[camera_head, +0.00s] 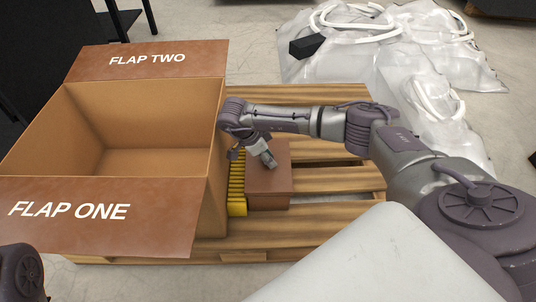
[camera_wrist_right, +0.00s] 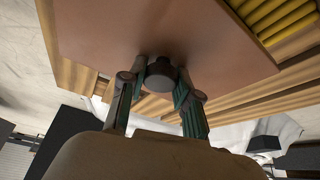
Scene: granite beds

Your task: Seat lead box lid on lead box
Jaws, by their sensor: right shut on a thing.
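A brown lead box (camera_head: 268,203) stands on the wooden pallet, right of the large cardboard box. Its flat brown lid (camera_head: 272,185) shows on top of it in the head view. I cannot tell whether the lid rests fully flush or sits slightly above the rim. In the right wrist view the lid (camera_wrist_right: 100,35) fills the upper middle, with a dark round knob (camera_wrist_right: 161,75) on it. My right gripper (camera_head: 268,160) points down at the lid; in the wrist view its two fingers (camera_wrist_right: 158,92) are shut on the knob. My left gripper is out of view.
A large open cardboard box (camera_head: 145,115) marked FLAP ONE and FLAP TWO stands close on the left. A row of yellow pieces (camera_head: 237,190) lies between it and the lead box. Clear plastic bags (camera_head: 390,50) with white tubing lie behind. Pallet slats (camera_head: 340,180) at right are bare.

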